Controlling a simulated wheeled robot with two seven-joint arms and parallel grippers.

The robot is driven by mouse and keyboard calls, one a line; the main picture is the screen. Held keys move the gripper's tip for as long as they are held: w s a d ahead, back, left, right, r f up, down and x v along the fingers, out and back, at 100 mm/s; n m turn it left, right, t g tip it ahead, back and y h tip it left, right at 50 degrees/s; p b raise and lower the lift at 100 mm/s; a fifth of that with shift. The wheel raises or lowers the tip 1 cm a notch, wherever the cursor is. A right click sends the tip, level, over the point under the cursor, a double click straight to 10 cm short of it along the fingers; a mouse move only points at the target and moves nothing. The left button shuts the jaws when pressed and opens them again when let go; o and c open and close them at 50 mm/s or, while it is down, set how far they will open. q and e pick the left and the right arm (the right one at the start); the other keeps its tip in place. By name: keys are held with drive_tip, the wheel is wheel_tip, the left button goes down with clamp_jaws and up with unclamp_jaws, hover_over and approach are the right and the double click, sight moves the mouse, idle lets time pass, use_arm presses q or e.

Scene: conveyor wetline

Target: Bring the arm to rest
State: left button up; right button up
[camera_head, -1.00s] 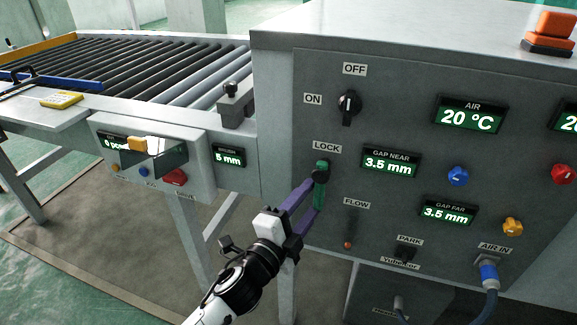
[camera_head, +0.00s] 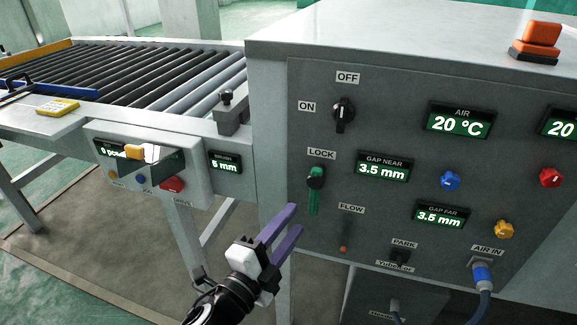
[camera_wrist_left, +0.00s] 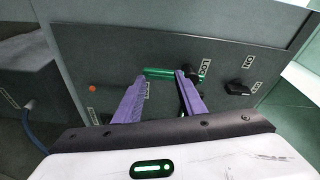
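My left gripper (camera_head: 288,232) has purple fingers and stands open and empty, in front of the grey control panel (camera_head: 375,215) and below left of the LOCK handle. My right gripper is in neither view.
A small control box (camera_head: 150,165) and roller conveyor (camera_head: 150,75) stand to the left. Floor space shows below the conveyor.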

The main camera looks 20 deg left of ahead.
use_arm(q)
drive_tip(key=shift+f, duration=0.1)
drive_tip(key=s+a+f+n+g+y, duration=0.2)
drive_tip(key=s+a+f+n+g, duration=0.2)
drive_tip(key=s+f+n+g, duration=0.5)
drive_tip(key=s+f+n, duration=0.7)
drive_tip(key=s+f, duration=0.6)
drive_tip(key=f, duration=0.3)
drive_tip(key=shift+s+f, duration=0.15)
drive_tip(key=shift+f, duration=0.1)
